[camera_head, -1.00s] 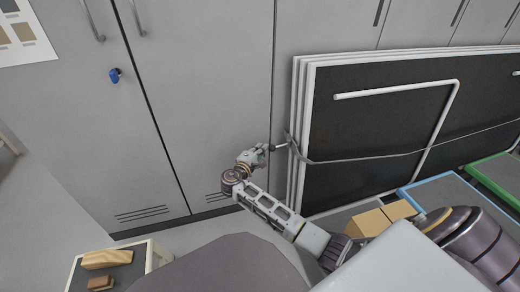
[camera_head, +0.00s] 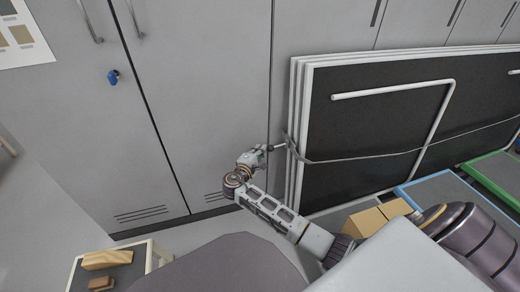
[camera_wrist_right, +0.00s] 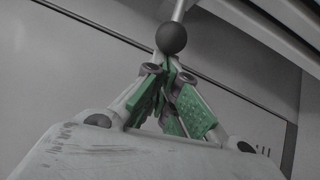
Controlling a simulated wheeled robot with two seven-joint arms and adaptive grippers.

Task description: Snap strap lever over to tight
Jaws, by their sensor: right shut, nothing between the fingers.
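A grey strap (camera_head: 375,157) runs around a stack of dark panels with white frames (camera_head: 400,115) leaning on the cabinets. At the stack's left edge a short lever (camera_head: 281,147) sticks out to the left. In the right wrist view the lever's rod (camera_wrist_right: 178,11) ends in a dark ball knob (camera_wrist_right: 171,38). My right gripper (camera_head: 262,151) is at the knob end of the lever. In the wrist view its green-padded fingers (camera_wrist_right: 171,72) are shut and empty, just below the knob; I cannot tell whether they touch it. My left gripper is out of view.
Grey cabinets (camera_head: 200,90) stand close behind, with a blue key tag (camera_head: 113,77) on one door. A small table (camera_head: 127,272) with wooden blocks is at lower left. A cardboard box (camera_head: 372,218) and blue and green-edged trays (camera_head: 490,175) lie at right.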

